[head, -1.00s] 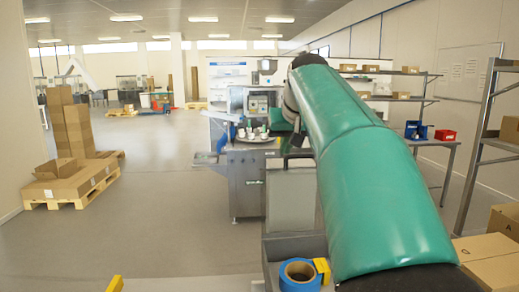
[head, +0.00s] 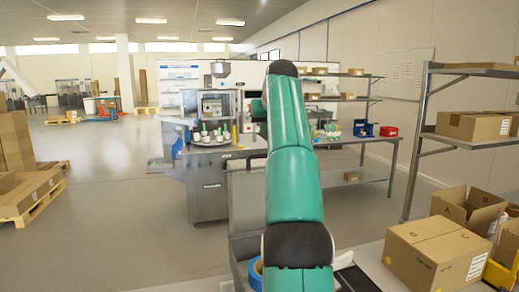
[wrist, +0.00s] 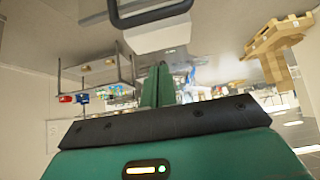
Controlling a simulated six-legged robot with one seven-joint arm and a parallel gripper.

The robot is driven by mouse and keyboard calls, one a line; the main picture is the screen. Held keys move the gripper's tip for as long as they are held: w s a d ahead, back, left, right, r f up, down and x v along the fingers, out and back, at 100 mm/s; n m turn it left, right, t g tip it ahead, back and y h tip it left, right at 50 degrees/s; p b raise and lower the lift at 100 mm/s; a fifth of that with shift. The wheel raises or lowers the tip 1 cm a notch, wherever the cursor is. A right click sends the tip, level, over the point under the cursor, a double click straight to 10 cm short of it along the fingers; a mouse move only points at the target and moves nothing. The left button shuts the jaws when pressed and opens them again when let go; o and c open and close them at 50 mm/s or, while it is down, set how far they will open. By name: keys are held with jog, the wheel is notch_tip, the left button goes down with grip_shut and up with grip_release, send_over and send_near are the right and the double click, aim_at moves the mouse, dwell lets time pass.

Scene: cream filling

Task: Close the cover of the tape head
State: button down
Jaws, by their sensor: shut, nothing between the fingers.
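A blue tape roll (head: 255,272) shows at the bottom edge of the head view, partly covered by my green arm. It is the only part of the tape head I can pick out. I cannot make out its cover or how far it stands open. My gripper (wrist: 157,68) shows in the wrist view as two narrow green fingers, shut together and empty. They point up in the picture, away from the wide green wrist housing. In the head view my gripper is hidden beyond the arm.
A pale dark-edged frame (wrist: 150,12) crosses the top of the wrist view. A steel machine (head: 210,180) stands ahead. Pallet boxes (head: 25,190) are at the left.

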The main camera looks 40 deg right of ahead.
jog(key=f, duration=0.1)
jog(key=w+f, duration=0.1)
jog(key=f, duration=0.1)
jog(key=w+d+f, duration=0.1)
jog(key=f, duration=0.1)
jog(key=shift+w+f, duration=0.1)
jog(key=shift+w, duration=0.15)
jog(key=shift+a+f, duration=0.1)
jog(key=shift+f, duration=0.15)
jog(key=shift+s+a+f, duration=0.1)
jog(key=shift+s+a, duration=0.2)
jog(key=shift+s, duration=0.4)
jog(key=shift+f, duration=0.25)
jog(key=shift+s+a, duration=0.1)
jog(key=shift+s+a, duration=0.1)
